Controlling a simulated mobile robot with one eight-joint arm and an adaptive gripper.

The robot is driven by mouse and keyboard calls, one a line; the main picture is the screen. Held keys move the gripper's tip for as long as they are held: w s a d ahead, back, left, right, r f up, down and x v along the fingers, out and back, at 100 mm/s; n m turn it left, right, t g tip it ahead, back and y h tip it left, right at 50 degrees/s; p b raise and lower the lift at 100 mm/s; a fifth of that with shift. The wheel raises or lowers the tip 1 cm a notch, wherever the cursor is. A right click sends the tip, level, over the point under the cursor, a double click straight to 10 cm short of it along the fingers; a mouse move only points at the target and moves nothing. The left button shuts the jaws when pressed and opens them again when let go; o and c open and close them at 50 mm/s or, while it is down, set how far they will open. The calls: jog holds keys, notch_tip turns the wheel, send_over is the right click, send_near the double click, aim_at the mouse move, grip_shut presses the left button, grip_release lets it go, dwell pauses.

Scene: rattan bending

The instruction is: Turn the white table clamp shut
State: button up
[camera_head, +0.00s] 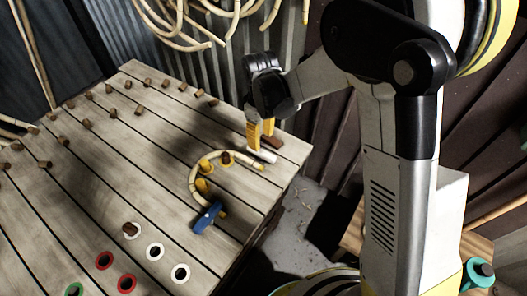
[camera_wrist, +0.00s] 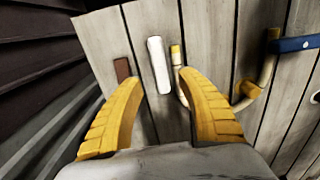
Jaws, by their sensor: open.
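The white table clamp (camera_head: 263,156) is a short white bar near the table's right edge, by the end of the bent rattan (camera_head: 194,187). In the wrist view, the white clamp (camera_wrist: 157,62) lies ahead of my fingertips, roughly between them, with its near end closest to my gripper. My gripper (camera_head: 261,146) is open and low over the table at the clamp. Its two yellow fingers (camera_wrist: 150,80) are spread with nothing held. Whether a finger touches the clamp is unclear. The blue clamp (camera_head: 208,217) sits at the rattan's other end.
The plank table (camera_head: 110,190) carries several brown pegs at the back left and coloured rings at the front. A brown block (camera_head: 271,140) lies just behind the white clamp. Yellow-topped pegs (camera_head: 204,186) stand along the rattan curve. Rattan coils (camera_head: 190,20) hang behind the table.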

aim_at(262, 151)
notch_tip(262, 151, down, 8)
jog(key=shift+r+b, duration=0.1)
jog(key=shift+b, duration=1.1)
grip_shut()
